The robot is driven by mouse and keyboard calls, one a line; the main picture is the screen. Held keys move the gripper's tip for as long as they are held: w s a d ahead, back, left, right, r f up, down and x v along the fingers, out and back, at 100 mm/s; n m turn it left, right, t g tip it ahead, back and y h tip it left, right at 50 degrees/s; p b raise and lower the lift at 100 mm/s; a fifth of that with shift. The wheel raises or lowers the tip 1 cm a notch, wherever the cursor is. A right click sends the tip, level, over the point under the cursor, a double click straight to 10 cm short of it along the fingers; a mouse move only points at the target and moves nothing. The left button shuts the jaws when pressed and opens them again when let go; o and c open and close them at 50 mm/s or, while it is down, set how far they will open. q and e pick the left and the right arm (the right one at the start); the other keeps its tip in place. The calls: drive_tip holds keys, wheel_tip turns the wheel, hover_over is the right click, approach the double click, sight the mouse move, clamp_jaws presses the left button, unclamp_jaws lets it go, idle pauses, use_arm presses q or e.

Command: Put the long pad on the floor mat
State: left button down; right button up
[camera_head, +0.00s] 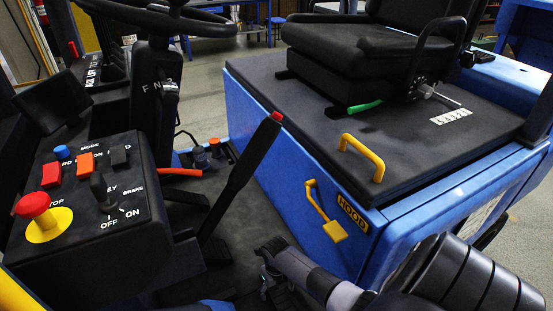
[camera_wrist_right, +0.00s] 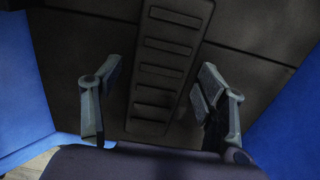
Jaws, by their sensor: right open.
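A long black pad (camera_wrist_right: 171,62) with a row of cross slots lies lengthwise in the right wrist view, above the dark floor; whether it touches the floor I cannot tell. The black floor mat (camera_head: 247,215) covers the cab floor between the control console and the blue hood, and it also shows in the wrist view (camera_wrist_right: 250,35). My right gripper (camera_head: 272,275) points down over the front part of this floor. In the wrist view its open fingers (camera_wrist_right: 157,88) stand on either side of the pad, with gaps. My left gripper is not in view.
A black lever with a red tip (camera_head: 243,170) rises left of the blue hood (camera_head: 300,190), which has a yellow latch (camera_head: 328,215). The console (camera_head: 85,195) with a red stop button (camera_head: 35,207) stands at left. Blue walls flank the floor in the wrist view.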

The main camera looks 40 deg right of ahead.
sight(277, 291)
wheel_tip(277, 291, up, 12)
drive_tip(key=p, duration=1.1)
drive_tip(key=shift+r, duration=0.15)
idle(0.3)
